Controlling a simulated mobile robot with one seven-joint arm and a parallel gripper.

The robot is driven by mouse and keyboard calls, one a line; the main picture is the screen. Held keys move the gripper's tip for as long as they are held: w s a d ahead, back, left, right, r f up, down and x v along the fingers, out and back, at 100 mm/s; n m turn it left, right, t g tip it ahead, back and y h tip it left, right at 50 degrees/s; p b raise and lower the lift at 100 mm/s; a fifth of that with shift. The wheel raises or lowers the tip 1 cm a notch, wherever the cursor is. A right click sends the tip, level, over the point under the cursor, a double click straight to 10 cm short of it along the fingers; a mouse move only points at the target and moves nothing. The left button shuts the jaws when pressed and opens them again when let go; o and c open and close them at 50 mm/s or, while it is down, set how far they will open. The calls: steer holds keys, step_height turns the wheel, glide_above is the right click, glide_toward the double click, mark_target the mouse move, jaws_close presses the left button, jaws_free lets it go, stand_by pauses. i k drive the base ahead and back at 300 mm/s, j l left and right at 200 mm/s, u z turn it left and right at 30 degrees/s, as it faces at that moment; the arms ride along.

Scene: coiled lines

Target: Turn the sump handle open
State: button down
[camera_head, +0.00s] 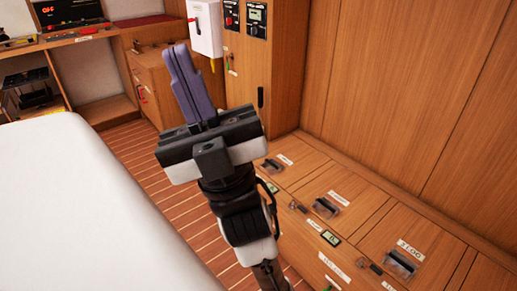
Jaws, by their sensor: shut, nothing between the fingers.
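My gripper (181,62) is in the middle left of the view, its purple fingers shut together and empty, pointing away from me. Black handles in clear recessed housings sit along the wooden bench top at the right: a near one (401,263), a middle one (326,206) and a far one (271,165) close to my wrist. Each has a white label beside it, too small to read surely, so I cannot tell which is the sump handle. My gripper is left of and beyond these handles, apart from them. My arm hides part of the bench front.
A wooden cabinet (262,60) with a white box (205,28) stands beyond my gripper. A white surface (85,205) fills the lower left. A desk with a red display (68,12) is at the back left. Striped floor (135,150) is open between them.

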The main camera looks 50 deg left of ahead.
mark_target(299, 206)
steer(key=i+j+u, duration=0.2)
steer(key=u, duration=0.2)
steer(key=i+j+u, duration=0.2)
steer(key=u, duration=0.25)
steer(key=i+l+z, duration=0.35)
steer(key=k, duration=0.05)
